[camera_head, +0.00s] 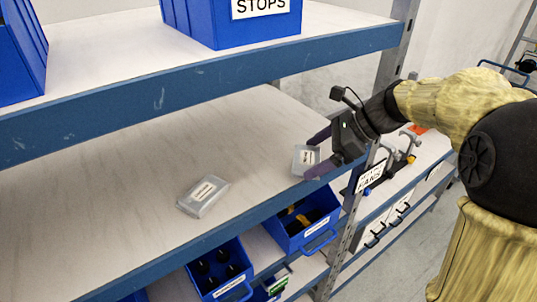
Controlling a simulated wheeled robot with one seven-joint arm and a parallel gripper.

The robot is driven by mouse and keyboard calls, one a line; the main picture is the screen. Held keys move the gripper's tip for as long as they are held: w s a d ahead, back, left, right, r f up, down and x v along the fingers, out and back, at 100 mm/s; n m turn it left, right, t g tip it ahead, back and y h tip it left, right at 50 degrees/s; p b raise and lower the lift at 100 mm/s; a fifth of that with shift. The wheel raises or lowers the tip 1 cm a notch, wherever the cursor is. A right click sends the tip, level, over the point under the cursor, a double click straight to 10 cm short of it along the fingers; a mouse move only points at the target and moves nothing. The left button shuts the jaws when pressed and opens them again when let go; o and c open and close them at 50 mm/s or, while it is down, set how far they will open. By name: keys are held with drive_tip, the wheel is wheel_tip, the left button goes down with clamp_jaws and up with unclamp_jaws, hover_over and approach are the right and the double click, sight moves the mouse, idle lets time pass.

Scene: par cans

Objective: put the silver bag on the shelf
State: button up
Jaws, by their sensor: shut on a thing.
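My gripper (318,157) is at the right end of the middle shelf (110,170), close to its front edge. It is shut on a small silver bag (303,154) with a white label, which sits between the purple-grey fingers. I cannot tell whether this bag touches the shelf board. A second silver bag (203,195) with a white label lies flat on the same shelf, left of my gripper and apart from it. The label text on both bags is too small to read.
Blue bins with dark contents (222,267) and yellow items (303,216) stand on the level below. A blue bin marked STOPS (230,20) is above. A metal upright (345,240) stands beside my gripper. Clamps (408,142) sit to the right. The middle shelf's left part is bare.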

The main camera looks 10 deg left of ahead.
sight(295, 156)
drive_tip(key=a+p, duration=0.1)
drive_tip(key=a, duration=0.2)
drive_tip(key=a+p, duration=0.1)
drive_tip(key=a, duration=0.2)
drive_tip(key=a+p, duration=0.1)
drive_tip(key=a, duration=0.3)
drive_tip(key=shift+s, duration=0.35)
drive_tip(key=shift+a, duration=0.1)
drive_tip(key=shift+s+f+p, duration=0.1)
drive_tip(key=shift+f+p, duration=0.2)
drive_tip(key=shift+p, duration=0.1)
drive_tip(key=shift+f+p, duration=0.5)
drive_tip(key=shift+f, duration=1)
drive_tip(key=o, duration=0.7)
drive_tip(key=shift+o, duration=0.2)
drive_tip(key=shift+b+v, duration=1.1)
drive_tip(key=shift+v, duration=2.75)
